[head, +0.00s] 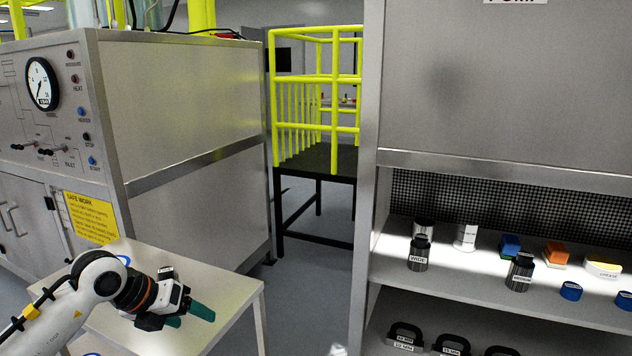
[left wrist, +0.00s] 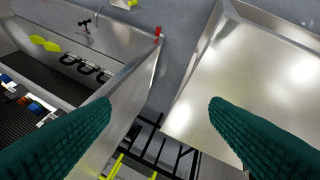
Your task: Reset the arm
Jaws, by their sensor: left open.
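My left arm comes in from the lower left in the head view. Its gripper (head: 188,311) is held above a small pale table, with green fingertips pointing right. In the left wrist view the two green fingers (left wrist: 160,130) are spread wide apart with nothing between them. The left gripper is open and empty. My right gripper is in neither view.
The pale table (head: 225,285) stands under my left arm. A grey control cabinet (head: 185,110) with a gauge is behind it. A metal shelf (head: 470,285) with small containers and blocks stands at right. A yellow railed platform (head: 318,78) is further back, with grey floor before it.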

